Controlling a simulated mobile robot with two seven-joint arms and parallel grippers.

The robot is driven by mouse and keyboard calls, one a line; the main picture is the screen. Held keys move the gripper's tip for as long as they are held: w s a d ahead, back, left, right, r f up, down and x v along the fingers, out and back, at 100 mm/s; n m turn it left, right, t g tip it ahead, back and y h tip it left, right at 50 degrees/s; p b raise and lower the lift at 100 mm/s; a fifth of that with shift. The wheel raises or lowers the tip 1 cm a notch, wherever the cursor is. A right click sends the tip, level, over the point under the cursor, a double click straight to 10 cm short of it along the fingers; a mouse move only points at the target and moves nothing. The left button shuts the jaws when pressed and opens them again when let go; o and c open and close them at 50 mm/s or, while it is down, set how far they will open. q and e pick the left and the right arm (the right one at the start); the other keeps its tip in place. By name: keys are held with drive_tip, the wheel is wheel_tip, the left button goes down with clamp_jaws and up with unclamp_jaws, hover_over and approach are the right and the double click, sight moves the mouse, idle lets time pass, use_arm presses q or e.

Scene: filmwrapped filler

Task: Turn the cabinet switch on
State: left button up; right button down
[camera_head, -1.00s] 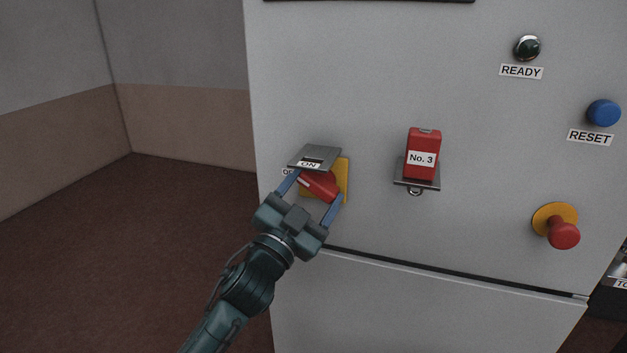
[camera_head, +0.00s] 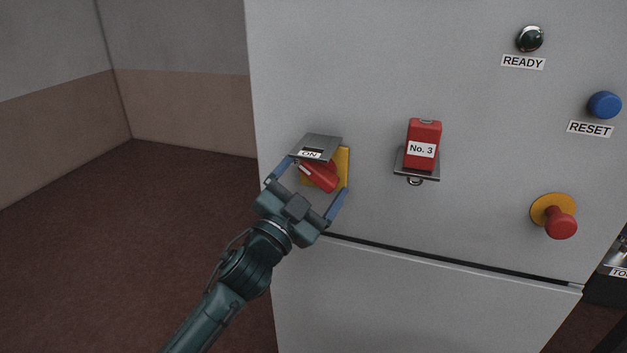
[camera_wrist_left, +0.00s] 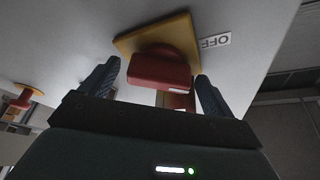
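The handle slants down to the right in the head view. My left gripper (camera_head: 306,188) is open, with one finger on each side of the handle and gaps between. In the left wrist view, the red handle (camera_wrist_left: 160,72) lies between the spread fingers (camera_wrist_left: 158,88), in front of the yellow plate (camera_wrist_left: 126,43). An OFF label (camera_wrist_left: 215,43) is beside the plate. My right gripper is not in view.
On the cabinet front (camera_head: 370,90), a red No. 3 block (camera_head: 423,135) sits right of the switch. Floor left of the cabinet is clear.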

use_arm(q)
drive_tip(key=b+v, duration=0.3)
drive_tip(key=v, duration=1)
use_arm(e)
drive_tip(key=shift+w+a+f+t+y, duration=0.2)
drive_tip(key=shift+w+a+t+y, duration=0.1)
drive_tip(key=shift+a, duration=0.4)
use_arm(q)
drive_tip(key=shift+a, duration=0.1)
drive_tip(key=shift+c, duration=0.3)
